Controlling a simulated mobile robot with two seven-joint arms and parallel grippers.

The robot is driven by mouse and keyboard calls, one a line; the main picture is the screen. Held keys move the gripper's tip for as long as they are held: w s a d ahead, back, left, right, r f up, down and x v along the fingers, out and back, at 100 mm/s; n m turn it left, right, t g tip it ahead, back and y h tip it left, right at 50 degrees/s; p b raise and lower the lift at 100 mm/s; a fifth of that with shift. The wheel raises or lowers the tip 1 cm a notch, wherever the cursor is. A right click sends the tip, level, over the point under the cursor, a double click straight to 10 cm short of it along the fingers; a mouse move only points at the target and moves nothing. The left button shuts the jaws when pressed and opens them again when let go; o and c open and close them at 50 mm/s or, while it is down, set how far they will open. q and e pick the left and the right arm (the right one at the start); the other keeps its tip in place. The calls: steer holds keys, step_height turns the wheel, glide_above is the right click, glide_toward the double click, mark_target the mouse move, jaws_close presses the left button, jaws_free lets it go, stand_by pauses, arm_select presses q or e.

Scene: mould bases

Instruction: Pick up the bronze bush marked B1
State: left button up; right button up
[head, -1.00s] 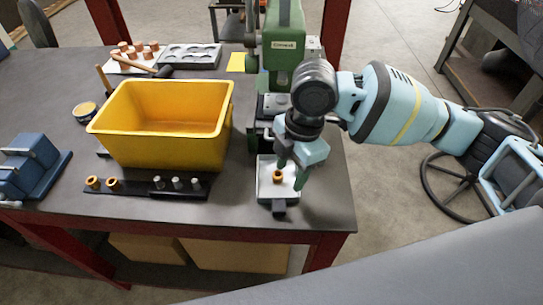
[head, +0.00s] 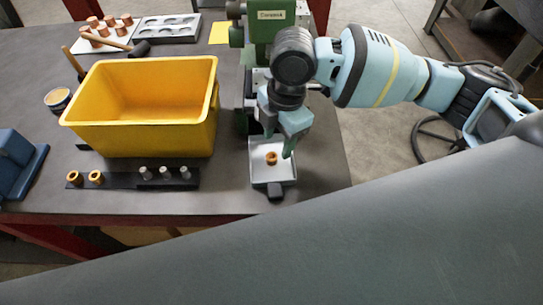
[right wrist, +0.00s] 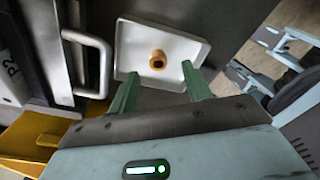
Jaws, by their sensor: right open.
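A bronze bush (head: 271,158) sits in a small white tray (head: 259,178) at the front of the bench, below the green press. No mark on it is readable. In the right wrist view the bush (right wrist: 157,60) lies in the tray (right wrist: 128,45), ahead of and between the finger lines. My right gripper (head: 279,141) is open and empty, above the tray and apart from the bush; its two green fingers also show in the wrist view (right wrist: 160,74). Two more bronze bushes (head: 95,177) stand on a black strip at left, marks unreadable. My left gripper is out of view.
A yellow bin (head: 140,140) stands left of the tray. The green press (head: 270,25) rises behind it. The black strip (head: 125,180) also bears several grey pins. Copper pieces, a mallet and a grey plate (head: 167,27) lie at the back. Bare bench lies right of the tray.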

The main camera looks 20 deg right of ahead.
mark_target(272, 152)
steer(key=f, duration=0.1)
steer(key=a+f, duration=0.1)
steer(key=f, duration=0.1)
steer(key=shift+f, duration=0.3)
steer(key=shift+a+f, duration=0.1)
steer(key=shift+f, duration=0.5)
steer(key=shift+c, duration=1.4)
jaws_close()
steer(key=shift+r, duration=0.1)
